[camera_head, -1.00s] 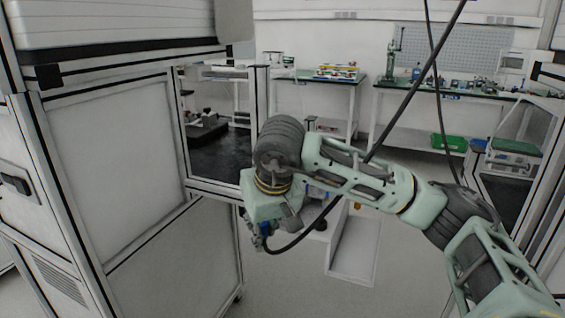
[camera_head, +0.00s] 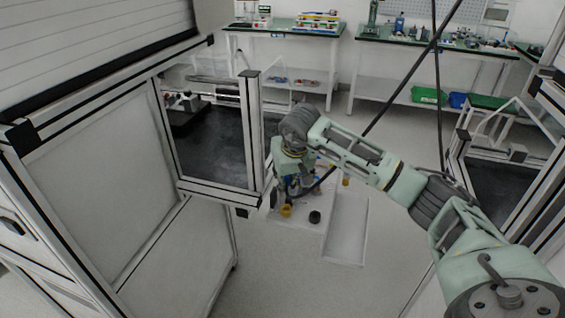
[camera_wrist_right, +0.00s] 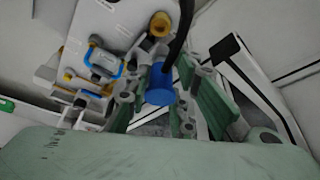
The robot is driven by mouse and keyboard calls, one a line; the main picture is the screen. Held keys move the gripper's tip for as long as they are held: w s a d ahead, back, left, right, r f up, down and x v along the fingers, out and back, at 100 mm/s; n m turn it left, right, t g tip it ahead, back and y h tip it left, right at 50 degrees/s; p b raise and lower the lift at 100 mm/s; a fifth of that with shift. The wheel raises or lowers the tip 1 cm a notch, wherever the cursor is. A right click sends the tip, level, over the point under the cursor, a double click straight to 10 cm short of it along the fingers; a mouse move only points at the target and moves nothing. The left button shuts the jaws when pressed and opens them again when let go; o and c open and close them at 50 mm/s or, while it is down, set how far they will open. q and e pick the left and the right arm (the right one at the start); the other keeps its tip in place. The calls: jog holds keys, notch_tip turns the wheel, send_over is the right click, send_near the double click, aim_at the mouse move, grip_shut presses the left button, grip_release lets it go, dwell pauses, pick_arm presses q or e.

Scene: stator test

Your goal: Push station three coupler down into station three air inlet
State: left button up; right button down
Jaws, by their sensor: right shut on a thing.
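My right gripper (camera_wrist_right: 162,98) is shut on a blue cylindrical coupler (camera_wrist_right: 159,88) with a black hose running from it. In the head view my right gripper (camera_head: 291,186) is over a white panel (camera_head: 298,228), and the wrist hides most of the coupler. A yellow-brown round fitting (camera_wrist_right: 160,23) is on the panel beyond the coupler in the right wrist view. Which fitting is the station three air inlet I cannot tell. The coupler looks apart from that fitting. My left gripper is not in view.
A blue-framed part (camera_wrist_right: 104,63) and small yellow fittings are on the panel. A black round part (camera_head: 315,216) is right of the gripper in the head view. An aluminium-framed cabinet (camera_head: 256,140) stands close on the left. A white tray (camera_head: 346,235) is at the right.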

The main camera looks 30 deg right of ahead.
aim_at(287, 194)
jog(key=shift+w+d+f, duration=0.3)
jog(key=shift+w+d, duration=0.1)
jog(key=shift+w, duration=0.05)
jog(key=shift+s+f+b, duration=0.2)
jog(key=shift+f+b, duration=0.4)
jog(key=shift+f, duration=0.1)
jog(key=shift+f+b, duration=0.85)
jog(key=shift+f, duration=0.5)
jog(key=shift+f, duration=0.2)
jog(key=shift+f+b, duration=0.5)
jog(key=shift+b, duration=0.05)
jog(key=shift+f, duration=0.15)
jog(key=shift+f+b, duration=0.65)
jog(key=shift+f, duration=0.1)
